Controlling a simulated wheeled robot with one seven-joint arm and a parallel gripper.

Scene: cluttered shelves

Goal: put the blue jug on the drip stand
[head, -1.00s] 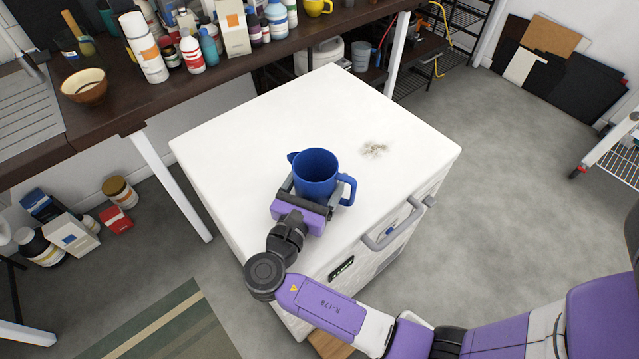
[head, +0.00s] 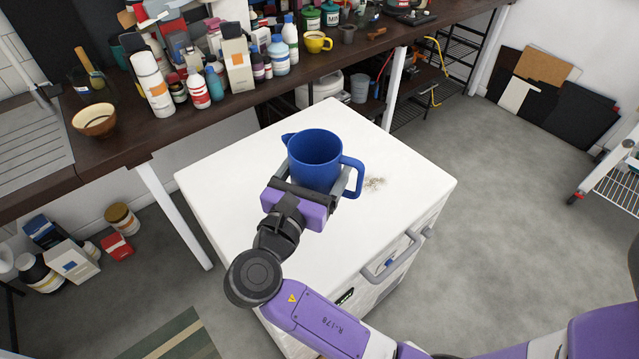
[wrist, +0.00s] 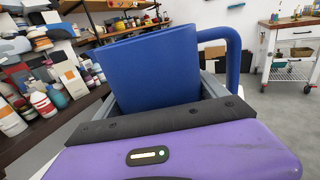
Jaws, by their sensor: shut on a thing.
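The blue jug (head: 315,162) is upright in the head view, its spout to the left and its handle to the right. My gripper (head: 317,178) is shut on the jug's body, with one grey finger on each side. The jug appears raised above the white cabinet top (head: 235,190). In the wrist view the jug (wrist: 150,72) fills the space between the fingers, with its handle at the right. I cannot pick out the drip stand in either view.
A grey-brown stain (head: 374,183) marks the cabinet top. Open floor (head: 480,180) lies to the right.

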